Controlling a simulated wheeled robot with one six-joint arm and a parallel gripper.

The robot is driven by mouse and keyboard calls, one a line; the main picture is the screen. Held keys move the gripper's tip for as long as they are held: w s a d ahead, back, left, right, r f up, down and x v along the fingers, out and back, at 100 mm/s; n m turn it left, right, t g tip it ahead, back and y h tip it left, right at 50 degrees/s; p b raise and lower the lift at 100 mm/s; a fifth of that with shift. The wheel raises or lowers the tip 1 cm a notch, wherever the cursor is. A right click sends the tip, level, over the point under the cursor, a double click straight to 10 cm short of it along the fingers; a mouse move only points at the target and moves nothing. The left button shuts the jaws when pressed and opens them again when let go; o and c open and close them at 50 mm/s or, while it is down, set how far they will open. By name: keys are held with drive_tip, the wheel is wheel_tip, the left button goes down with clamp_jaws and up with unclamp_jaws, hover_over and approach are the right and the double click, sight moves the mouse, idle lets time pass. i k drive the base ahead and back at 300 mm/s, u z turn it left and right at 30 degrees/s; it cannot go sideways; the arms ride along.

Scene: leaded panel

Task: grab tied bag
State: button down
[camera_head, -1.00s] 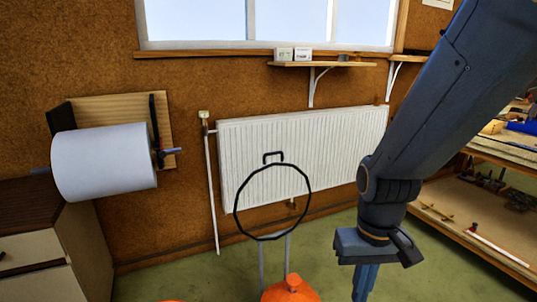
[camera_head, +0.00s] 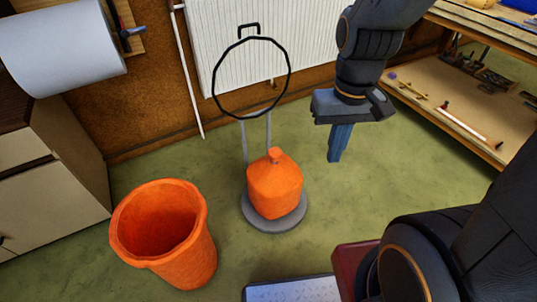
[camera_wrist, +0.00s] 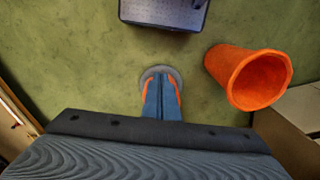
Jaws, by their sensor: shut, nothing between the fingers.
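The tied bag (camera_head: 274,186) is orange with a knotted top. It stands upright on a round grey base (camera_head: 272,222) below a black hoop (camera_head: 251,78) on a grey stand. My gripper (camera_head: 335,158) points down in the air to the right of the bag in the head view, apart from it, with its blue fingers together and empty. In the wrist view the fingers (camera_wrist: 161,98) hide most of the bag; only orange slivers and the rim of the grey base (camera_wrist: 158,70) show around them.
An open orange bin (camera_head: 170,240) stands on the floor left of the bag. A cabinet (camera_head: 48,185) is at the left, a radiator (camera_head: 205,45) is on the wall behind, and a wooden shelf unit (camera_head: 455,115) is at the right. Green floor lies clear around the base.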

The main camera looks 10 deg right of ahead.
sight(274, 181)
drive_tip(key=z, duration=2.15)
drive_tip(key=i, duration=0.75)
drive_tip(key=u, duration=3.45)
